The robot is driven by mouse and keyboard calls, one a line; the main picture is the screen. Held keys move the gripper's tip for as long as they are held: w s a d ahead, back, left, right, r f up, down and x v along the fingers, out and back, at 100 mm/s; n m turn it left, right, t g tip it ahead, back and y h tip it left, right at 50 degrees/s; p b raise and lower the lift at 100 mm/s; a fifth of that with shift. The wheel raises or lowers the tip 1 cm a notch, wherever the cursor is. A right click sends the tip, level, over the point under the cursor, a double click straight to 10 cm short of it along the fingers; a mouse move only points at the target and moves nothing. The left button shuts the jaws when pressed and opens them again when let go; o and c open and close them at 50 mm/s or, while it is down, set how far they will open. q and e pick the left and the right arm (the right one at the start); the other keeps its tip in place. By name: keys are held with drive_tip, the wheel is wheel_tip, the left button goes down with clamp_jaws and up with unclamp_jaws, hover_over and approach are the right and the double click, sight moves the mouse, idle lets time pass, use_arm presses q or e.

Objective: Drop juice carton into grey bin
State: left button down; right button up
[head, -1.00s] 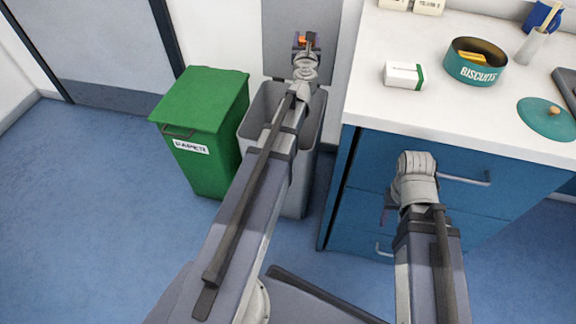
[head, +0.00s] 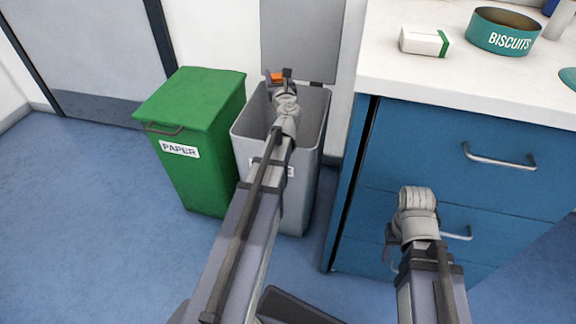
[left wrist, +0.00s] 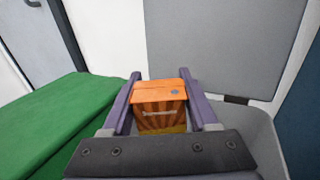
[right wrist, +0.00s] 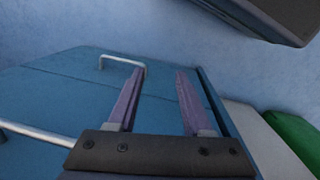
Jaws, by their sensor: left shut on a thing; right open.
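The orange juice carton (left wrist: 160,105) is between the fingers of my left gripper (left wrist: 160,82) in the left wrist view. In the head view a small orange part of the carton (head: 277,77) shows at the end of my left arm. My left gripper (head: 279,76) is shut on it, over the back part of the grey bin (head: 240,140). The bin's lid (head: 300,40) stands open behind it. My arm hides part of the bin's opening. My right gripper (right wrist: 157,75) is open and empty in front of the blue drawers.
A green bin labelled PAPER (head: 195,100) with its lid shut stands left of the grey bin. Blue drawers (head: 450,150) with a white top stand at the right. On top are a white box (head: 420,41) and a BISCUITS tin (head: 500,38).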

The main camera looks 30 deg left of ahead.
use_arm(q)
wheel_tip(320, 180, down, 6)
drive_tip(key=b, duration=0.6)
drive_tip(key=shift+c, duration=0.4)
unclamp_jaws()
drive_tip(key=v, duration=0.7)
drive_tip(key=shift+s+d, duration=0.25)
drive_tip(key=shift+s, duration=0.05)
